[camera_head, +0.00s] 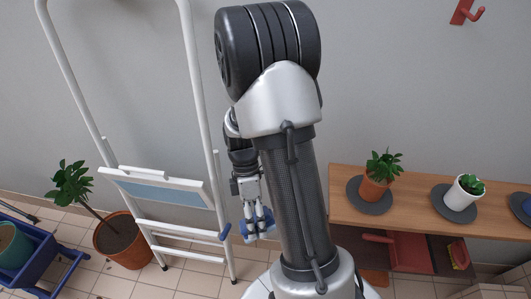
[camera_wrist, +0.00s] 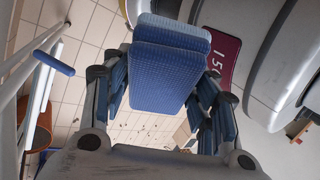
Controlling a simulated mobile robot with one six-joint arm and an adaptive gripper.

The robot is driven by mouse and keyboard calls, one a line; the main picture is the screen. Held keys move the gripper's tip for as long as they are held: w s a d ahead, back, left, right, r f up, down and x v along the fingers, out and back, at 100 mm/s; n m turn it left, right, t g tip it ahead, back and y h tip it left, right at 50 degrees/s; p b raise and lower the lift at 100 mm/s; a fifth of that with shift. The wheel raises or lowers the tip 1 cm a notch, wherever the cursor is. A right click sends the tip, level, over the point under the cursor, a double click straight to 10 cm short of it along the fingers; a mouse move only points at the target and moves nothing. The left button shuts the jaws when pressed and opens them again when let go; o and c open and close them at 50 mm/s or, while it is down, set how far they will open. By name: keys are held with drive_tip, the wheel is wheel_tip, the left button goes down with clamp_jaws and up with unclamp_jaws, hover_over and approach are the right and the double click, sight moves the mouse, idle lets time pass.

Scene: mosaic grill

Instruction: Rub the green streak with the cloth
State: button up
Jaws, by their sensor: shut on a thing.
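A blue textured cloth (camera_wrist: 165,75), folded into a pad, is held in my gripper (camera_wrist: 166,85). The fingers are shut on it from both sides, and it sticks out beyond the fingertips. In the head view my gripper (camera_head: 257,222) hangs low, just right of the white ladder, with a blue edge of the cloth (camera_head: 268,219) showing. No green streak can be made out in either view. My arm hides part of the wall and floor behind it.
The white ladder (camera_head: 188,90) leans at the wall, close to my gripper. A potted plant (camera_head: 122,242) and a blue cart (camera_head: 35,262) stand left. A wooden bench (camera_head: 415,213) with plants on grey mats is right. Tiled floor (camera_wrist: 80,40) shows below.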

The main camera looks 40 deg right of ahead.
drive_tip(key=s+d+r+n+g+h+p, duration=0.1)
drive_tip(key=d+r+n+g+h, duration=0.3)
drive_tip(key=d+n+h, duration=0.8)
drive_tip(key=w+d+r+n+t+h, duration=0.2)
drive_tip(key=w+n+t+h, duration=0.1)
drive_tip(key=w+n+t, duration=0.3)
drive_tip(key=w+d+r+n+t+h+p, duration=0.1)
drive_tip(key=w+d+r+n+t+h, duration=0.1)
drive_tip(key=w+n+t, duration=0.4)
drive_tip(key=shift+w+d+r+t+h, duration=0.15)
drive_tip(key=shift+w+d+t+h, duration=0.4)
drive_tip(key=shift+w+t, duration=0.85)
drive_tip(key=shift+w+d+g+p, duration=0.3)
drive_tip(key=shift+w+d, duration=0.45)
drive_tip(key=shift+w, duration=0.15)
